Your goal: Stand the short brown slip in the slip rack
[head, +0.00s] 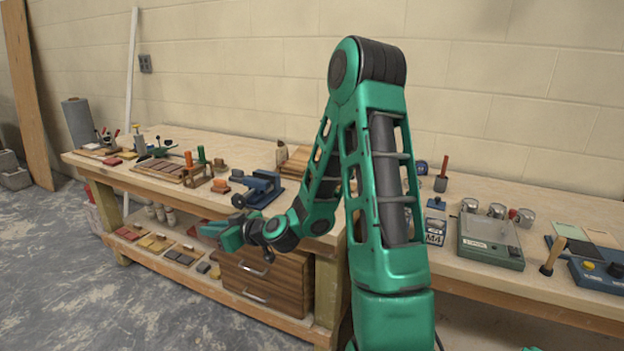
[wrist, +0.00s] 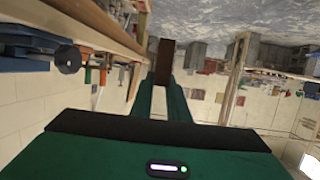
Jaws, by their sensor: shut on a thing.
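My gripper (head: 212,230) is in front of the bench's front edge, below bench-top height, pointing left. In the wrist view the green fingers (wrist: 162,88) are shut on a dark brown slip (wrist: 165,58), which sticks out past the fingertips. In the head view I cannot make the slip out clearly at the fingertips. A low wooden piece with brown strips (head: 168,169) lies on the left bench; I cannot tell for certain whether it is the slip rack.
A blue vise (head: 258,188) stands near the bench edge above my gripper. Wooden drawers (head: 262,285) sit below. The lower shelf (head: 150,250) holds several coloured slips and jars. The right bench carries a green scale (head: 490,240).

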